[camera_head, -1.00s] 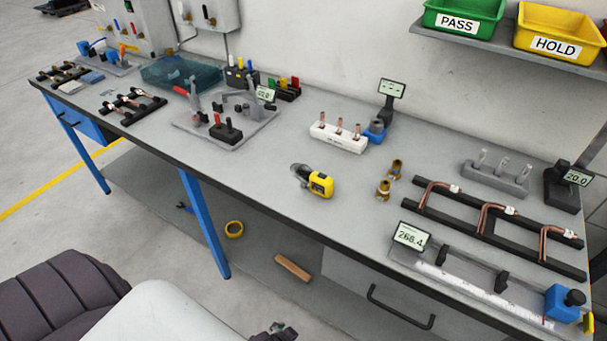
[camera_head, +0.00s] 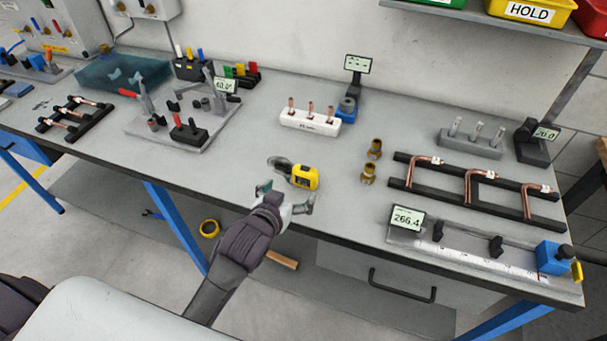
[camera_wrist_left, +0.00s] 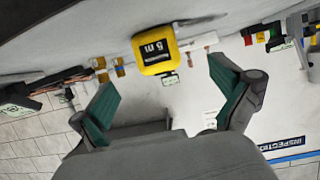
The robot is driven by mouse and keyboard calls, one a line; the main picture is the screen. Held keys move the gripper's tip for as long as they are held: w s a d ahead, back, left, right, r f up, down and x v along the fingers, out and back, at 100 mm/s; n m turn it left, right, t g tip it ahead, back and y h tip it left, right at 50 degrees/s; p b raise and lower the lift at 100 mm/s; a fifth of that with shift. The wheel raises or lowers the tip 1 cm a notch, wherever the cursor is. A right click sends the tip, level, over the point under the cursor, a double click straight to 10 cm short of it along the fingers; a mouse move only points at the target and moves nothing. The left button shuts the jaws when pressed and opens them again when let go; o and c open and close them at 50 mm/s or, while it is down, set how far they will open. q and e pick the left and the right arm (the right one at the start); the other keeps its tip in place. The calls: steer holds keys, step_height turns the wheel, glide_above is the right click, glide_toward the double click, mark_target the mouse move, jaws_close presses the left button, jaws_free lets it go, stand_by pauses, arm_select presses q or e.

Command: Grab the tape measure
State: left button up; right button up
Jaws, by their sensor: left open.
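The yellow and black tape measure (camera_head: 305,177) lies on the grey workbench (camera_head: 235,165) near its front edge, with a grey part on its left side. In the left wrist view, the tape measure (camera_wrist_left: 155,50) shows a "5 m" label and sits beyond and between the fingers. My left gripper (camera_head: 286,196) is open and empty at the bench's front edge, just in front of the tape measure and apart from it. Its green-padded fingers (camera_wrist_left: 163,85) are spread wide in the wrist view. My right gripper is not in view.
Two brass fittings (camera_head: 369,174) stand right of the tape measure. A white block with copper pins (camera_head: 310,122) is behind it. A fixture plate (camera_head: 180,130) lies to the left. A measuring rail (camera_head: 470,248) and a black rack with copper tubes (camera_head: 480,190) are to the right.

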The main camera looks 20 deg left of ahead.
mark_target(303, 179)
arm_select(q)
steer(key=x, duration=0.3)
steer(key=shift+w, duration=0.25)
steer(key=shift+w+d+f+p, duration=0.1)
steer(key=shift+w+p, duration=0.3)
steer(key=shift+w, duration=0.05)
steer(key=p+x, duration=0.1)
steer(key=x, duration=0.2)
steer(key=shift+w+d, duration=0.25)
steer(key=shift+w+f, duration=0.25)
steer(key=shift+w, duration=0.2)
steer(key=c, duration=1.2)
steer(key=shift+c, duration=1.2)
